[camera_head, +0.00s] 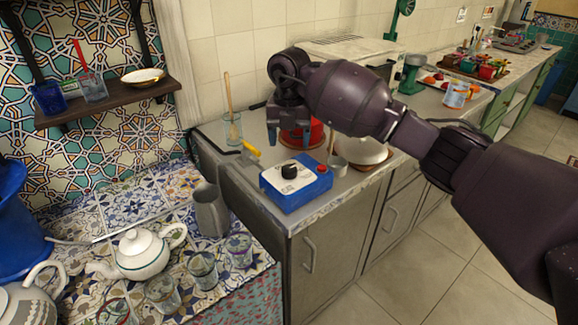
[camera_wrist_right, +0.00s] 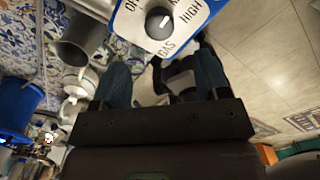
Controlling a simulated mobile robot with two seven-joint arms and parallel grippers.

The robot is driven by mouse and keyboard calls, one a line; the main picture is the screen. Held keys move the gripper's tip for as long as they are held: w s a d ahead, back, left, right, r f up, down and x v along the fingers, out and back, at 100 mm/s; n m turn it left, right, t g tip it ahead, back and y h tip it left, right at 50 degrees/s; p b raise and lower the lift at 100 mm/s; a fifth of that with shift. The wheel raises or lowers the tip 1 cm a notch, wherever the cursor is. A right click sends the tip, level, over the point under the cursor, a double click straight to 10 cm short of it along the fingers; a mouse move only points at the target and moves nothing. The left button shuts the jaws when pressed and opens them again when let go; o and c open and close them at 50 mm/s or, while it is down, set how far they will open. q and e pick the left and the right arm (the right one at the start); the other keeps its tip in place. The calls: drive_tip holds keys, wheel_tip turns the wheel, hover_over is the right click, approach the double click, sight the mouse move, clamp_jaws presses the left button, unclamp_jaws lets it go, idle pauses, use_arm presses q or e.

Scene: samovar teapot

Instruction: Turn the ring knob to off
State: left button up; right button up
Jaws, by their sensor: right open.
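A black round knob (camera_head: 290,171) sits on the white top plate of a blue box (camera_head: 297,196) on the counter. In the right wrist view, the knob (camera_wrist_right: 159,22) has a white mark slanting up and right. "HIGH" is printed to its upper right, "GAS" below it, and a partly cut-off word beginning "OF" to its upper left. My right gripper (camera_head: 288,138) is open and empty, behind the box in the head view and apart from the knob. Its two fingers (camera_wrist_right: 162,68) point toward the box in the wrist view. My left gripper is not in view.
A red button (camera_head: 322,169) is on the box's right corner. A red pot (camera_head: 304,132) is behind my right gripper, and a glass (camera_head: 233,128) with a wooden stick is to its left. A grey jug (camera_head: 211,211) and white teapot (camera_head: 140,252) stand on the tiled table.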

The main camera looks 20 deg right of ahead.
sight(289, 168)
wheel_tip(289, 168, down, 8)
drive_tip(key=shift+f+b, duration=0.2)
drive_tip(key=shift+b, duration=0.35)
drive_tip(key=c, duration=0.9)
